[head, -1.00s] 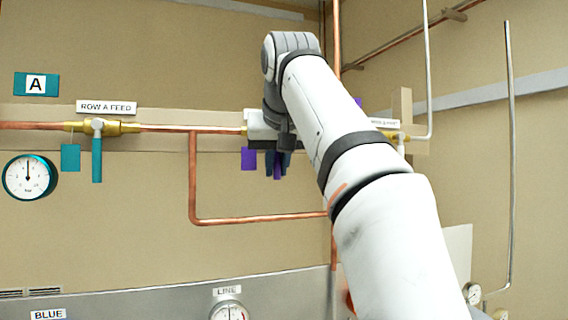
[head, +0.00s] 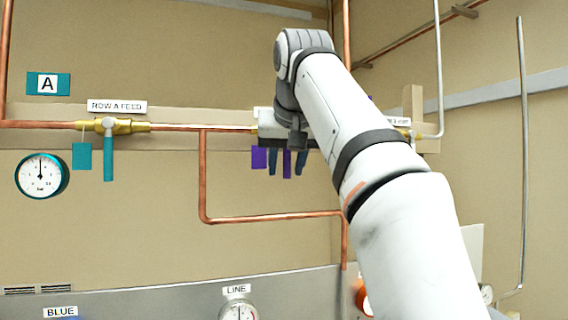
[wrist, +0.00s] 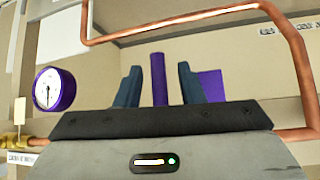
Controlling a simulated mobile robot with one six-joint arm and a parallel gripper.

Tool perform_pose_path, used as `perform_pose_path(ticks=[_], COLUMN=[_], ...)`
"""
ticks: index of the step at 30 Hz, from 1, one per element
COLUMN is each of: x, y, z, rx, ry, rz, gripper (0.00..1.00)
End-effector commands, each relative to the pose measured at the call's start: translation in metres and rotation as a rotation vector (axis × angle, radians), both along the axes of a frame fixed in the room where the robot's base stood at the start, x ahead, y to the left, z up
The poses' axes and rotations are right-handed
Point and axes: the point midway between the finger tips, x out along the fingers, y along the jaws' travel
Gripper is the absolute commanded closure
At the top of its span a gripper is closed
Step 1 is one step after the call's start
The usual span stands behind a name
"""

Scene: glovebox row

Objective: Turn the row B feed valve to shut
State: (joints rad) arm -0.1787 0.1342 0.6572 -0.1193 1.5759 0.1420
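The row B feed valve's purple lever (head: 287,164) hangs straight down, square to the copper pipe. It also shows in the wrist view (wrist: 158,79), upright in that picture. My gripper (head: 287,163) is open around the lever. Its two dark blue fingers, seen in the wrist view (wrist: 159,86), stand one on each side with a gap to the lever on both sides. A purple tag (head: 258,157) hangs beside the lever. My wrist hides the valve body and most of its label.
The row A feed valve (head: 109,150), with a teal lever hanging down, is to the left. A copper pipe (head: 202,180) loops below the row. A purple-rimmed gauge (wrist: 53,90) shows in the wrist view. A metal panel with gauges (head: 160,305) lies below.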

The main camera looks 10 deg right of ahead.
Motion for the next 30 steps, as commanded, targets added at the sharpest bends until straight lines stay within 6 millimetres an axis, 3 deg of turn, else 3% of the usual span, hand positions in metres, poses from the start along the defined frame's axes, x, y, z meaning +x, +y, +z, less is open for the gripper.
perform_pose_path(ticks=[5,19,30], x=[-0.003,-0.035,-0.117], y=[0.0,0.0,0.0], z=[0.003,0.036,0.033], rx=[0.0,0.001,0.0], ry=[-0.002,-0.003,-0.002], rz=[0.0,0.001,0.004], gripper=[0.65,0.65,0.65])
